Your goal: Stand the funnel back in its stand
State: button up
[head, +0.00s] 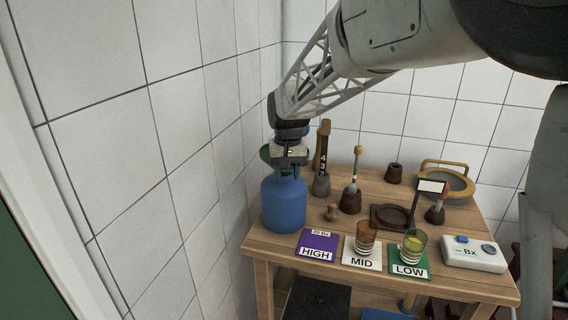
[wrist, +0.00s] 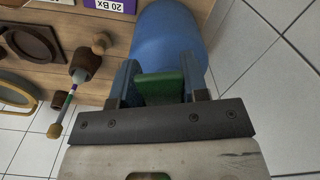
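The green funnel (head: 267,154) sits at the top of the blue demijohn (head: 284,205), partly hidden by my gripper (head: 291,167). In the wrist view, the green of the funnel (wrist: 161,88) lies between the two fingers of my gripper (wrist: 161,80), with the blue demijohn (wrist: 168,38) just beyond. Whether the fingers press on the funnel is not clear. A small brown cup (head: 395,173) at the back of the table and a dark square holder with a round recess (head: 375,222) are both empty; I cannot tell which is the funnel's stand.
The wooden table (head: 262,249) also bears a hydrometer in a brown holder (head: 350,201), a small cork (head: 331,213), two glasses on MID (head: 361,259) and LOW (head: 409,268) cards, a purple HIGH card (head: 316,246) and a white meter (head: 474,253). A tiled wall stands close left.

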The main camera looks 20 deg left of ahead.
jog(key=c, duration=0.6)
jog(key=shift+c, duration=0.2)
jog(key=shift+r, duration=5.05)
jog(key=w+d+f+m, duration=0.15)
jog(key=w+d, duration=0.25)
jog(key=d, duration=0.8)
jog(key=w+d+f, duration=0.3)
jog(key=w+d, duration=0.1)
jog(key=d, duration=0.9)
jog(key=w+d+f+m, duration=0.3)
jog(key=w+d+f, duration=0.5)
jog(key=w+d, duration=0.35)
jog(key=w+a+r, duration=0.1)
jog(key=w+r, duration=0.1)
jog(key=w, duration=0.6)
jog(key=w+a+r, duration=0.1)
jog(key=w+r, duration=0.1)
jog(key=w, duration=0.7)
jog(key=shift+f, duration=0.1)
